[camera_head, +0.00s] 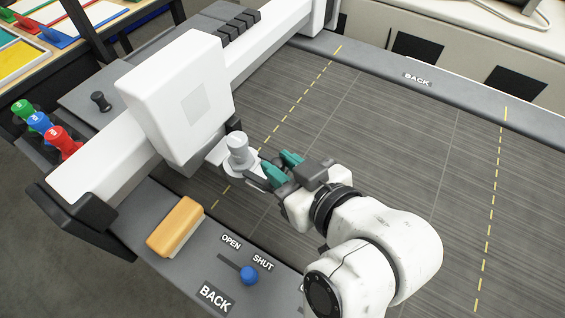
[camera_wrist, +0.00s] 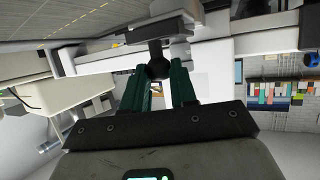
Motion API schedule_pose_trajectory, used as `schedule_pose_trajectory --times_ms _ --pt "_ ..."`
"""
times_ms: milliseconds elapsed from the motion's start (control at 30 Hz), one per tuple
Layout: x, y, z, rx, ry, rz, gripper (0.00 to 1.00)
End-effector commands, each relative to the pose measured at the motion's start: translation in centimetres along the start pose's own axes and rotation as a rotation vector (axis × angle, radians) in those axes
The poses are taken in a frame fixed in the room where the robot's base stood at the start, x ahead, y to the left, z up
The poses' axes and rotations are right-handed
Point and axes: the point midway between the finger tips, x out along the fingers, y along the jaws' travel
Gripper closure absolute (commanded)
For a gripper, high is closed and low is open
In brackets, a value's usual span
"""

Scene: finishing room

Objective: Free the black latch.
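My gripper (camera_head: 277,166) with teal fingers reaches toward the white carriage on the beam, close to a light grey cylinder (camera_head: 237,147) on its lower part. In the wrist view my gripper (camera_wrist: 158,72) has its two fingers apart. A rounded black knob on a short stem, which looks like the black latch (camera_wrist: 158,68), is at the fingertips, between or just beyond them. I cannot tell whether the fingers touch it. In the head view the knob is not clearly visible near the fingers.
The white carriage (camera_head: 180,95) rides on a white beam over a dark slatted bed (camera_head: 400,150) with yellow dashed lines. Red, blue and green bottles (camera_head: 62,141) stand left.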

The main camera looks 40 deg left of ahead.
Motion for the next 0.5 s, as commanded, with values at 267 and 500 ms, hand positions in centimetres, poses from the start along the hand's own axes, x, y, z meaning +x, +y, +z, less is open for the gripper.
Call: schedule_pose_trajectory --times_ms 267,500 --pt "-0.11 0.14 0.08 0.001 -0.001 0.004 0.48" --pt "-0.12 0.1 0.06 0.001 -0.001 0.003 0.48"
